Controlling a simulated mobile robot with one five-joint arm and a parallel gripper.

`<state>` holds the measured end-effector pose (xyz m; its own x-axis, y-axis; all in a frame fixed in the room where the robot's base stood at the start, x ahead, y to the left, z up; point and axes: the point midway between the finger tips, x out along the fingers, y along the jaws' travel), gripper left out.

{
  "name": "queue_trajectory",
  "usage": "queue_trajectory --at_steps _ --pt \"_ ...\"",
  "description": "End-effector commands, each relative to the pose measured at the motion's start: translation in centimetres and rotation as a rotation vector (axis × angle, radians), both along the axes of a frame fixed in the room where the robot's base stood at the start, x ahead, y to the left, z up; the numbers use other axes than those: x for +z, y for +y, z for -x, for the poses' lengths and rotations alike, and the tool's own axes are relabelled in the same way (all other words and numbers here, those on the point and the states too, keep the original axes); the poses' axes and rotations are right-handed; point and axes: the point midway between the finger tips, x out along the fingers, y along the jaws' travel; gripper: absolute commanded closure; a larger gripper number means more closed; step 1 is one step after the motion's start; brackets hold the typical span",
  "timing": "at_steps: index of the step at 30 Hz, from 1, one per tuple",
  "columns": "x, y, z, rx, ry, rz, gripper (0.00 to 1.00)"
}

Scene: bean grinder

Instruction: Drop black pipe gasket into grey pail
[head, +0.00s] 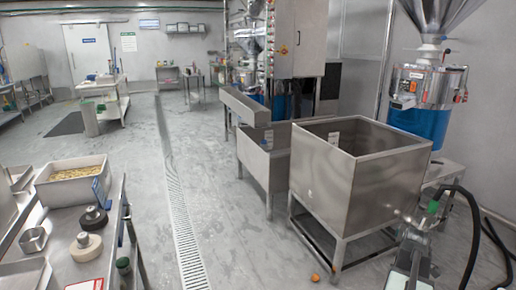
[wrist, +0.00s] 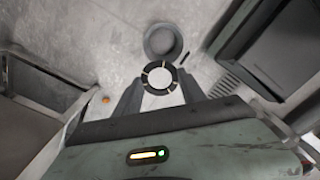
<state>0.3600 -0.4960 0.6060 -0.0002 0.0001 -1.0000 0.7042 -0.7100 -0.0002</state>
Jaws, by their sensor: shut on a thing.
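The black pipe gasket (wrist: 145,78) is a dark ring with light marks around it, seen in the wrist view. My gripper (wrist: 159,82) is shut on it, with a dark finger on either side. The grey pail (wrist: 163,40) is a round, open grey vessel on the floor, just above the gasket in the wrist view and apart from it in the picture. How high the gasket is above the floor is hard to tell. In the head view my arm is at the lower right; the gasket and the pail cannot be made out there.
A large steel tank (head: 330,190) on legs stands left of my arm in the head view. A small orange object (head: 315,278) lies on the floor, also in the wrist view (wrist: 106,99). A steel table (head: 65,235) with several items is at left. Open floor lies between.

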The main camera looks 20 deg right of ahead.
Motion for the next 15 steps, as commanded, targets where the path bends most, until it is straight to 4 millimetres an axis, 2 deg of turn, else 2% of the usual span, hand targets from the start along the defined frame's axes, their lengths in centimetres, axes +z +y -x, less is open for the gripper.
queue_trajectory --at_steps 1,12,15 --pt "-4.7 0.0 0.0 0.0 0.0 0.0 0.9" --pt "-20.8 0.0 0.1 -0.001 0.0 0.0 0.9" --pt "-24.5 0.0 0.1 -0.001 0.0 0.0 0.9"
